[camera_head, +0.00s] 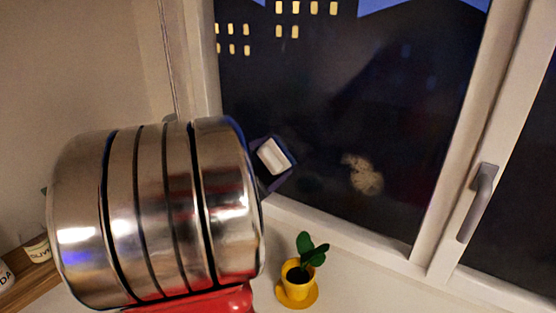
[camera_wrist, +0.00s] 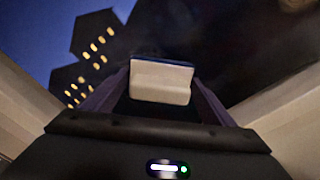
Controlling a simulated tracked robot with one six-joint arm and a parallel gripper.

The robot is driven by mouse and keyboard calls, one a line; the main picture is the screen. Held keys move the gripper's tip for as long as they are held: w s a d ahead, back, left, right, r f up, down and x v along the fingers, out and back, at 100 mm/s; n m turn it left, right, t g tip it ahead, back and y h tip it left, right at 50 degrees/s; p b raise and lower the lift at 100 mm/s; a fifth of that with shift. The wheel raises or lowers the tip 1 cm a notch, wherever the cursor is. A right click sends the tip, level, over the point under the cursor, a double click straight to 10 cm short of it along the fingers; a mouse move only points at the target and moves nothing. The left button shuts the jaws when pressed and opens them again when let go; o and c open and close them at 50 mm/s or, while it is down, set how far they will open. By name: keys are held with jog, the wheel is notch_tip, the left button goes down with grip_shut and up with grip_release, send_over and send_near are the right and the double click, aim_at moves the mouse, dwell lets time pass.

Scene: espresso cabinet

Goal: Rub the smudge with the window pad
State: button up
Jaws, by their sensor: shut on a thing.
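The smudge (camera_head: 362,174) is a pale, cloudy patch on the dark window pane (camera_head: 330,110), right of my gripper in the head view. A pale patch at the top right edge of the wrist view (camera_wrist: 298,4) looks like the same smudge. The window pad (camera_head: 273,156) is a white block with a dark blue edge. It also shows in the wrist view (camera_wrist: 161,81), between the fingers. My gripper (camera_wrist: 160,92) is shut on the pad. In the head view my arm hides part of the gripper. I cannot tell whether the pad touches the glass.
A small plant in a yellow pot (camera_head: 297,279) stands on the sill below the pane. A grey window handle (camera_head: 478,200) is on the frame at right. A wooden shelf with jars (camera_head: 38,249) is at lower left. The glass between pad and smudge looks clear.

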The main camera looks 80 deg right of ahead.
aim_at(260, 154)
jog(key=shift+w+d+r, duration=0.1)
jog(key=shift+w+d, duration=0.1)
jog(key=shift+w, duration=0.05)
jog(key=shift+w, duration=0.1)
jog(key=shift+w+d, duration=0.3)
jog(key=shift+w, duration=0.45)
jog(key=shift+w+d, duration=0.3)
jog(key=shift+w, duration=0.4)
jog(key=shift+d+r, duration=0.1)
jog(key=shift+r, duration=1.3)
jog(key=shift+s, duration=0.1)
jog(key=shift+s+a+f, duration=0.1)
jog(key=shift+s+a, duration=0.3)
jog(key=shift+s, duration=0.4)
jog(key=shift+s+a, duration=0.4)
jog(key=shift+s, duration=0.4)
